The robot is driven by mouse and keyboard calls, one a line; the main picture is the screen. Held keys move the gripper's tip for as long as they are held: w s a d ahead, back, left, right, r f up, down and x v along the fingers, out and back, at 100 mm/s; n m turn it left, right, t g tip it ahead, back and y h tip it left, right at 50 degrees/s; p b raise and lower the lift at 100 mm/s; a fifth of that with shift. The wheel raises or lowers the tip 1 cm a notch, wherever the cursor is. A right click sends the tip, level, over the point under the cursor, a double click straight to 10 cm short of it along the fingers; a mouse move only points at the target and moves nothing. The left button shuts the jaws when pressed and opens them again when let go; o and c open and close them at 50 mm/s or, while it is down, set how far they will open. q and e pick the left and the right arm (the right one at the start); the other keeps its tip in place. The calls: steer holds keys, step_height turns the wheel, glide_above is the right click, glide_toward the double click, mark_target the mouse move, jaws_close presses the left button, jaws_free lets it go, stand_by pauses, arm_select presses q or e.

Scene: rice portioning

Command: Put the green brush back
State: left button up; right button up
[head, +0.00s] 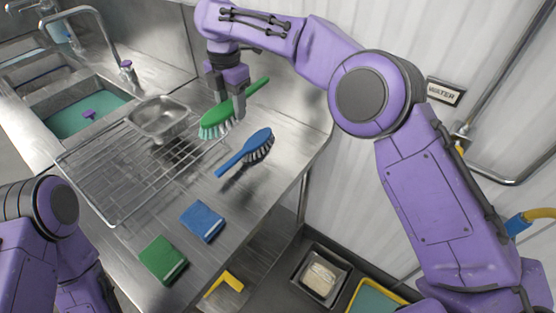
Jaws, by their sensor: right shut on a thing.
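The green brush (216,118) has a green back and handle with pale bristles facing down to the left. My right gripper (238,105) is shut on the green brush, around its handle close to the head. The handle points up and to the right. The brush is at the right edge of the wire rack, above the steel counter; I cannot tell whether the bristles touch anything. My left gripper is not in view; only parts of my left arm show at the lower left.
A blue brush (258,146) is just below the green one on the counter (285,185). The wire rack (110,185) holds a steel pan (159,118). A blue sponge (202,221) and a green sponge (162,260) lie in front. A sink (85,115) is at the left.

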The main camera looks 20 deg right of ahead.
steer(key=f+b, duration=0.2)
steer(key=shift+s+f, duration=0.3)
steer(key=shift+f, duration=0.05)
step_height(320, 180, down, 2)
steer(key=d+b, duration=0.1)
steer(key=d, duration=0.1)
glide_above(287, 155)
steer(key=f, duration=0.8)
steer(key=shift+w+a+f+p, duration=0.1)
steer(key=shift+w+a+p, duration=0.1)
steer(key=shift+p, duration=0.15)
steer(key=f, duration=0.3)
steer(key=shift+s+d+f, duration=0.1)
steer(key=shift+d+f, duration=0.2)
steer(key=shift+f, duration=0.05)
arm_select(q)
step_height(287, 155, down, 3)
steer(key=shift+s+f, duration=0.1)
arm_select(e)
steer(key=o, duration=1.2)
steer(key=shift+r, duration=0.15)
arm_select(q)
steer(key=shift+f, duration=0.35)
arm_select(e)
step_height(287, 155, up, 12)
